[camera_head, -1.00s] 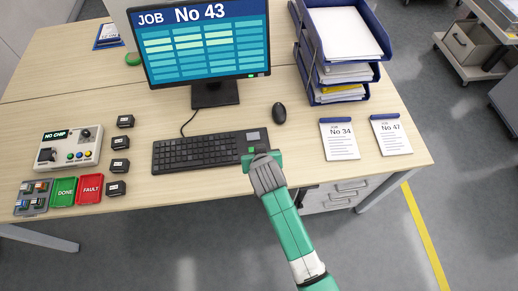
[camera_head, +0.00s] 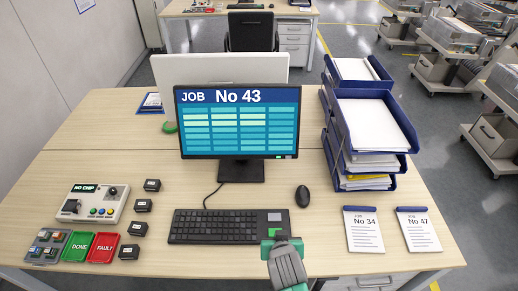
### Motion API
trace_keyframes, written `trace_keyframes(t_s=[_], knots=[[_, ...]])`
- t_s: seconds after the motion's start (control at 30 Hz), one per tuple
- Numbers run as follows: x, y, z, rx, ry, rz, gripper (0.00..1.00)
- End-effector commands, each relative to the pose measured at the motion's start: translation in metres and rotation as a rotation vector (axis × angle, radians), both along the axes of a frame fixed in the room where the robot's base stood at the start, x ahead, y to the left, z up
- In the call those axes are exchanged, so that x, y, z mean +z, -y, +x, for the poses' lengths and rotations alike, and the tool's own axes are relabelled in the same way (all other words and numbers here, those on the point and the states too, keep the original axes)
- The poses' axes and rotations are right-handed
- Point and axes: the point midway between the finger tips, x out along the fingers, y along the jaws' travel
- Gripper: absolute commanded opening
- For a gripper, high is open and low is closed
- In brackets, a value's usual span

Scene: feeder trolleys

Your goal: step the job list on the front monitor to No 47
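The front monitor (camera_head: 238,122) stands upright on the desk and reads "JOB No 43" above a table of cells. A black keyboard (camera_head: 215,226) lies in front of it, with a grey key and a green key (camera_head: 275,231) at its right end. My gripper (camera_head: 281,240) is at the near right end of the keyboard, its tip close to the green key. I cannot tell if it touches the key or if its fingers are open or shut. A card reading "No 47" (camera_head: 418,230) lies at the desk's right side.
A black mouse (camera_head: 303,196) lies right of the keyboard. A "No 34" card (camera_head: 363,231) lies beside the other card. Blue paper trays (camera_head: 375,105) stand at right. A "NO CHIP" tester (camera_head: 93,204), a green DONE tray (camera_head: 77,246) and a red FAULT tray (camera_head: 103,247) sit at left.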

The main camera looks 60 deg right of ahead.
Motion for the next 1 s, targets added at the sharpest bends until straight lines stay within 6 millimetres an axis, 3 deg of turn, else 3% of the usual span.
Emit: trace_keyframes(t_s=[0.87,1.0], knots=[[0.0001,0.0001,0.0000,0.000,0.000,0.000,0.00],[0.0090,-0.0013,0.0005,0.001,-0.003,0.004,0.00]])
